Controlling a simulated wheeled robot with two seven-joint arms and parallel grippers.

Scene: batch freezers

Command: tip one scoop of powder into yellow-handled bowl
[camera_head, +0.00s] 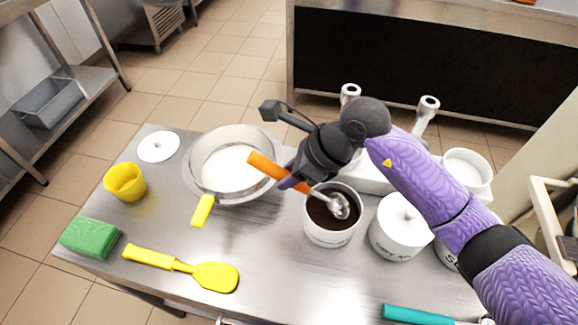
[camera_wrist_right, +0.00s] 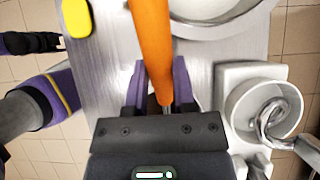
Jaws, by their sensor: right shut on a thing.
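My right gripper (camera_head: 290,180) is shut on the orange handle of a scoop (camera_head: 268,171), which also runs up between the fingers in the right wrist view (camera_wrist_right: 151,40). The scoop's metal end (camera_head: 340,207) is at the mouth of a white tub (camera_head: 333,238) of dark powder; whether it holds powder is unclear. The metal bowl with the yellow handle (camera_head: 203,211) stands just left of the tub, with white contents. Its rim also shows in the wrist view (camera_wrist_right: 215,20). A dark, purple-edged part of mine (camera_wrist_right: 30,42) shows there, perhaps the left gripper; its jaws are unclear.
A lidded white tub (camera_head: 400,232) stands right of the powder tub, and a white container (camera_head: 467,168) behind. A yellow cup (camera_head: 125,183), white lid (camera_head: 158,147), green sponge (camera_head: 90,238) and yellow spatula (camera_head: 214,277) lie left. A teal handle (camera_head: 418,315) is at the front.

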